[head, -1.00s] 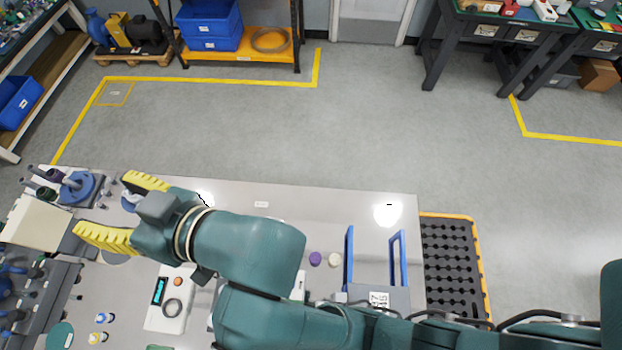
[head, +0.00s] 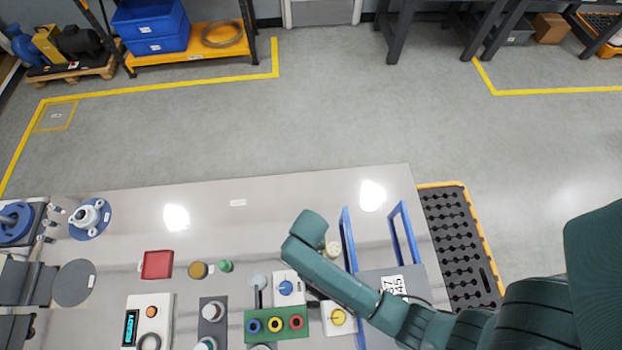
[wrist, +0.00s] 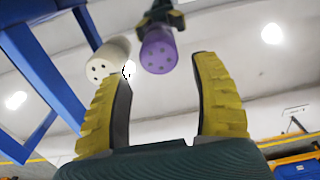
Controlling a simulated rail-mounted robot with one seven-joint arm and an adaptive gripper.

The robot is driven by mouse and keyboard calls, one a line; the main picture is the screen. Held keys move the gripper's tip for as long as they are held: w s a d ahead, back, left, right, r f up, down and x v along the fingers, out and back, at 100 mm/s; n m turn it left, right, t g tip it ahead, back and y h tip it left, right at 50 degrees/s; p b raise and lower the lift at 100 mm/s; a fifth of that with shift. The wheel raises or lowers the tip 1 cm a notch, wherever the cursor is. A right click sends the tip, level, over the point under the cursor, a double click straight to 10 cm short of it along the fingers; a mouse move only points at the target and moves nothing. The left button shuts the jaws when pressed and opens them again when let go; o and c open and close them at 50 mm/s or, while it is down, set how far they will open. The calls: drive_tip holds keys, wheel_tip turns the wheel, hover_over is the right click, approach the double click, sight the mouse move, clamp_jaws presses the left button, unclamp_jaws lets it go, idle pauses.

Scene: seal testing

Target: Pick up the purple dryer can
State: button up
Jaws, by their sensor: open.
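The purple dryer can (wrist: 158,51) shows in the wrist view, with dark holes in its near end. It appears just beyond and between the tips of my gripper (wrist: 162,74), whose two yellow-padded fingers are apart and empty. A cream can (wrist: 108,60) stands beside it, behind the left finger in the picture. In the head view the cream can (head: 333,248) shows next to my arm. The purple can and my gripper are hidden behind my arm there.
Blue handles (head: 405,233) rise to the right of the cans and appear close at left in the wrist view (wrist: 45,75). A dark fitting (wrist: 161,14) is against or behind the purple can. A blue-knob box (head: 286,288) and green three-button block (head: 276,323) sit nearby. The table's back strip is clear.

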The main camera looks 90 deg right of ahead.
wheel_tip(320, 180, down, 8)
drive_tip(key=shift+s+f+b, duration=0.1)
drive_tip(key=shift+f+b, duration=0.05)
drive_tip(key=shift+b, duration=0.75)
drive_tip(key=c, duration=1.1)
